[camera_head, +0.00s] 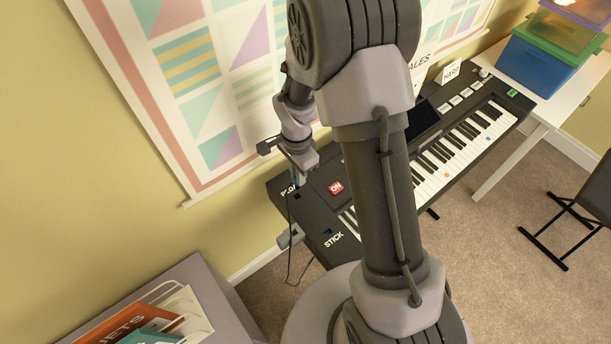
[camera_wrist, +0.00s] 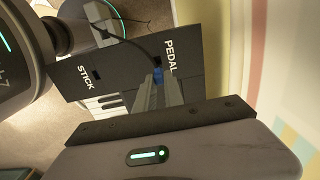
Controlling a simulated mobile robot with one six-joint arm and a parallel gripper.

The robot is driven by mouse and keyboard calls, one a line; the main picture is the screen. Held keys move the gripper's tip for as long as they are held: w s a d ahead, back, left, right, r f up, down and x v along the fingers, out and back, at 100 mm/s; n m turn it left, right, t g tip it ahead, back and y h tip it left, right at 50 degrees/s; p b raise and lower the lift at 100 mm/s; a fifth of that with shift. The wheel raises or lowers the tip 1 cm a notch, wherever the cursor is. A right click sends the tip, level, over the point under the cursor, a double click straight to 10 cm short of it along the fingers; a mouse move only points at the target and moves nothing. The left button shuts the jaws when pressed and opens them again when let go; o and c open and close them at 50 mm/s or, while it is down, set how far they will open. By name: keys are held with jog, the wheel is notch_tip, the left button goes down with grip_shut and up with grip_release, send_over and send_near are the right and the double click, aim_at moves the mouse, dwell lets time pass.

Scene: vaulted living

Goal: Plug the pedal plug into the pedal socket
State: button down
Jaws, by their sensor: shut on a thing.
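A thin dark cable (camera_wrist: 130,40) runs from the plug's area. The plug is at or just over the dark pedal socket (camera_wrist: 158,60), beside the white PEDAL lettering on the keyboard's black end panel. I cannot tell whether its tip is inside the socket.
The black keyboard (camera_head: 322,215) has a red ON button (camera_head: 336,187) and a STICK label (camera_head: 333,239) with its own dark slot (camera_wrist: 68,83). The wall and poster (camera_head: 215,90) stand close behind. A grey cabinet (camera_head: 215,300) with a wire rack is at lower left.

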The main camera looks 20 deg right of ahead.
aim_at(298, 189)
jog(key=shift+w, duration=0.1)
jog(key=shift+s+a+r, duration=0.15)
jog(key=shift+s+a, duration=0.05)
jog(key=shift+s, duration=0.25)
jog(key=shift+f+b, duration=1.75)
jog(key=shift+b, duration=0.05)
jog(key=shift+f+b, duration=1.4)
jog(key=shift+b, duration=0.4)
dwell(1.2)
jog(key=c, duration=1.4)
grip_release()
jog(key=shift+o, duration=0.2)
